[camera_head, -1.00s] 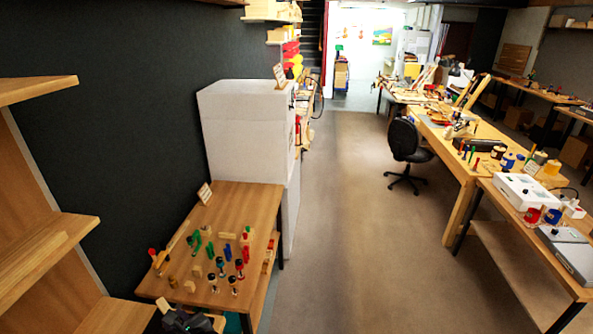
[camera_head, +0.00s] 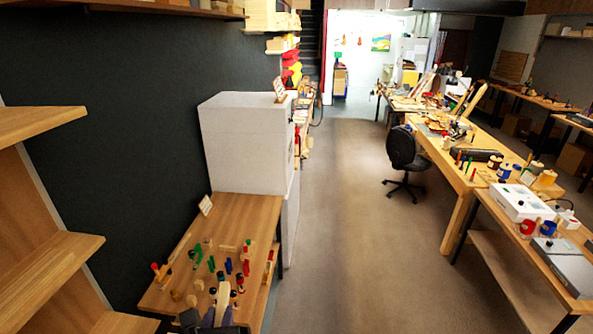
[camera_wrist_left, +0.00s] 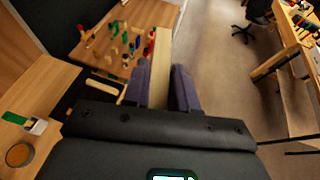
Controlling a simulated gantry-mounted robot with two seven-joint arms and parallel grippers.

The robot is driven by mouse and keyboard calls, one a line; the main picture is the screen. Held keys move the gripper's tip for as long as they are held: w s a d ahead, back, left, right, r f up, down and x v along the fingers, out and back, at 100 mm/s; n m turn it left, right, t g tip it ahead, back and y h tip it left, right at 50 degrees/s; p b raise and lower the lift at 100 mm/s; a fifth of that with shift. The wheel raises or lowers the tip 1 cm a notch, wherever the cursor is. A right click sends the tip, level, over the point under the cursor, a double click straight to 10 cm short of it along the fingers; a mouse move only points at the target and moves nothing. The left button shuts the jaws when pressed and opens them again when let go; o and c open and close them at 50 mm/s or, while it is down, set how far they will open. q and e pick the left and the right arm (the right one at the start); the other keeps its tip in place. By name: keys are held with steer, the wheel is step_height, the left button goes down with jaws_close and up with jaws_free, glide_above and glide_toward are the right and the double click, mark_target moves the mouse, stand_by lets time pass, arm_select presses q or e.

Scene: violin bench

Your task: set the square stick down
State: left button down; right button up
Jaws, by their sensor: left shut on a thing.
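The square stick (camera_wrist_left: 160,72) is a long pale wooden bar. In the left wrist view my left gripper (camera_wrist_left: 160,92) is shut on it, with a dark purple finger on each side, and the stick points away from the palm. In the head view the stick's pale end (camera_head: 222,297) shows at the bottom, over the near part of the small wooden bench (camera_head: 240,208). My left gripper (camera_head: 217,317) is at the bottom edge there. I cannot tell whether the stick touches the bench. My right gripper is not in view.
Several small coloured tools and wooden blocks stand on the bench, including a green piece (camera_head: 211,263). A white cabinet (camera_head: 245,145) stands behind it. A wooden shelf unit (camera_head: 45,255) is at the left.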

mark_target(219, 314)
arm_select(q)
steer(key=w+a+r+p, duration=0.1)
steer(key=r+p, duration=0.3)
steer(key=r, duration=0.4)
steer(key=w+a+r+m+h+p, duration=0.1)
steer(key=a+r+p, duration=0.3)
steer(key=r, duration=0.4)
steer(key=shift+w+a+r+h, duration=0.15)
steer(key=shift+a+r+h, duration=0.05)
steer(key=shift+a+h, duration=0.15)
steer(key=shift+d, duration=0.1)
steer(key=shift+w+d+r+m+h, duration=0.15)
steer(key=shift+d+r+m+h, duration=0.25)
steer(key=shift+d+m+h, duration=0.15)
steer(key=shift+w+d+r+m+h, duration=0.1)
steer(key=shift+d+r+m+h, duration=0.2)
steer(key=shift+d+r+m, duration=0.25)
steer(key=shift+d+f, duration=0.1)
steer(key=shift+d, duration=0.05)
